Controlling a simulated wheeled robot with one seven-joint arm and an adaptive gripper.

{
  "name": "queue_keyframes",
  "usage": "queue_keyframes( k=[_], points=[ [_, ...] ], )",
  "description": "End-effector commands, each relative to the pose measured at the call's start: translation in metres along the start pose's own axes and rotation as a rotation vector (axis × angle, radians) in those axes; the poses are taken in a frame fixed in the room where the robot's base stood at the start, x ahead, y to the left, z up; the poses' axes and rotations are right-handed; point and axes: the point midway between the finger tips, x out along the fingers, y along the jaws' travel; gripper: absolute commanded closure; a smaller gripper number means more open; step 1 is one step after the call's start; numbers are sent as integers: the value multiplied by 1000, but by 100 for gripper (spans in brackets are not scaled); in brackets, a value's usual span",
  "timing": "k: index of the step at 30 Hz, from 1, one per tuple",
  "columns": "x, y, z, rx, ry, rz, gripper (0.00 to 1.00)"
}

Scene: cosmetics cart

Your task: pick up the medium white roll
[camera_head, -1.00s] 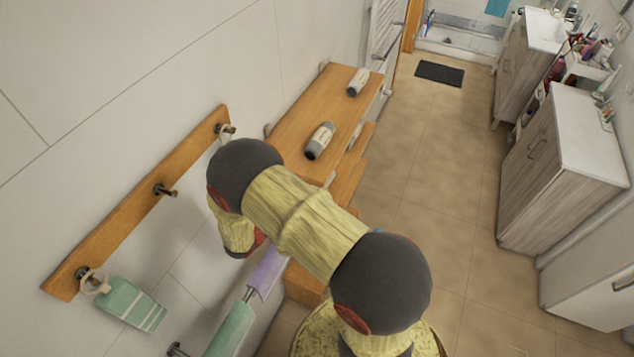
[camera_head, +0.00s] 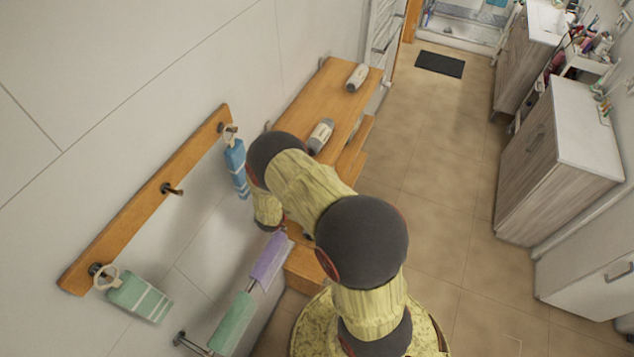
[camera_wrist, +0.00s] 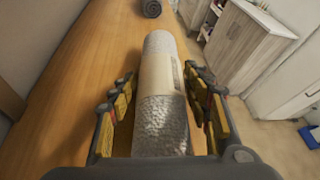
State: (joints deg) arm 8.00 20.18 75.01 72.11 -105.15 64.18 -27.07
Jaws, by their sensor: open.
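A pale roll with speckled grey-white ends and a cream label band (camera_wrist: 160,110) lies lengthwise on a wooden top, in the wrist view. My gripper (camera_wrist: 161,82) is open, with one finger on each side of this roll and gaps visible beside it. In the head view a similar roll (camera_head: 320,135) lies on the wooden bench (camera_head: 312,100), just beyond my arm; it appears to be the same one. My gripper is hidden behind my arm there. A second roll (camera_head: 357,77) lies farther back on the bench, and a dark spiral roll end (camera_wrist: 152,8) shows in the wrist view.
A wall rack (camera_head: 150,200) holds a blue towel (camera_head: 236,168) and a green towel (camera_head: 140,297). Purple (camera_head: 269,260) and green cloths hang on a lower rail. A cabinet (camera_head: 560,165) stands right, across open tiled floor (camera_head: 430,180).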

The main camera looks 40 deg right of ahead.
Motion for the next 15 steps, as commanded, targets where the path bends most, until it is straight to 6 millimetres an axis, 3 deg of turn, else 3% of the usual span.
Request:
queue_keyframes(
  k=[9,15],
  points=[
    [6,0,0,-1,0,1,51],
    [6,0,0,-1,0,1,62]
  ],
)
